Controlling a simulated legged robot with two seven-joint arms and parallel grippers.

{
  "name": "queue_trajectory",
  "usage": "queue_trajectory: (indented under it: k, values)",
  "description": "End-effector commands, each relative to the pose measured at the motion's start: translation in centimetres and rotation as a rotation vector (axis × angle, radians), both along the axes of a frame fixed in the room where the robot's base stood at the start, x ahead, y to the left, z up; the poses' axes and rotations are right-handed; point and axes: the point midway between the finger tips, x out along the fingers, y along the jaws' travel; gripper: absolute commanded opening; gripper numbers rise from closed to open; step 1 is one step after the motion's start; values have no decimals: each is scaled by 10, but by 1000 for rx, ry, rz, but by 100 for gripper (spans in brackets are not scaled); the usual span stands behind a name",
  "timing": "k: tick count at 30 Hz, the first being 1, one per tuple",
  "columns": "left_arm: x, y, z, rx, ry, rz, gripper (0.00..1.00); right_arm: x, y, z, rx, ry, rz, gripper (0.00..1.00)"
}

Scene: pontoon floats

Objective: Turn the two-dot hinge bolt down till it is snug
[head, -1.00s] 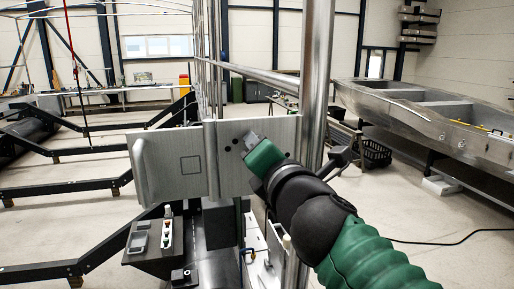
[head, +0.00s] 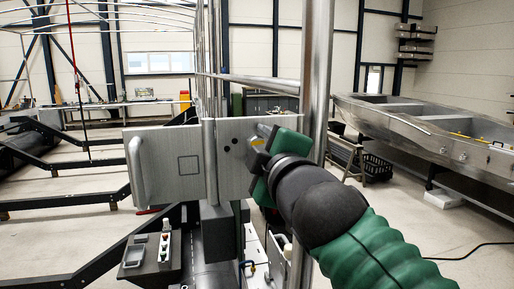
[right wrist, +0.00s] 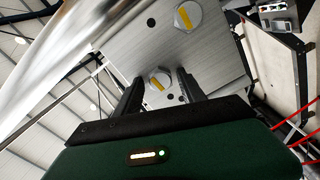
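The hinge plate (head: 238,175) is flat grey metal, facing me in the head view, with dark dots (head: 231,147) left of my right gripper (head: 261,138); their exact count is unclear. In the right wrist view, one hex bolt with a yellow stripe (right wrist: 159,80) sits between the two dark fingers of the right gripper (right wrist: 160,78). Slim gaps show on both sides of it, so the fingers look open. A second striped bolt (right wrist: 187,16) is higher on the plate, with a dark dot beside it. My left gripper is out of view.
A handled plate (head: 165,170) adjoins on the left. An upright metal post (head: 316,110) stands just right of the hinge plate, close to my right arm. A metal boat hull (head: 430,135) lies at the right.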

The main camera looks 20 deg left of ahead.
Motion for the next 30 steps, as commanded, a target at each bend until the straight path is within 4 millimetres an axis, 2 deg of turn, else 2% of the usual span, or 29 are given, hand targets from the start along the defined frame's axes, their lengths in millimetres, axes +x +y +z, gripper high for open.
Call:
queue_trajectory:
  k: [7, 20, 30]
  values:
    - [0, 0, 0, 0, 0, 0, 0, -6, -4, 1, -2, -1, 0, 47]
    - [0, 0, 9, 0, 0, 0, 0, -47, -31, 2, -1, -1, 1, 47]
    - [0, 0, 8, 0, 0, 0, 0, -49, -33, -1, -2, 0, 0, 47]
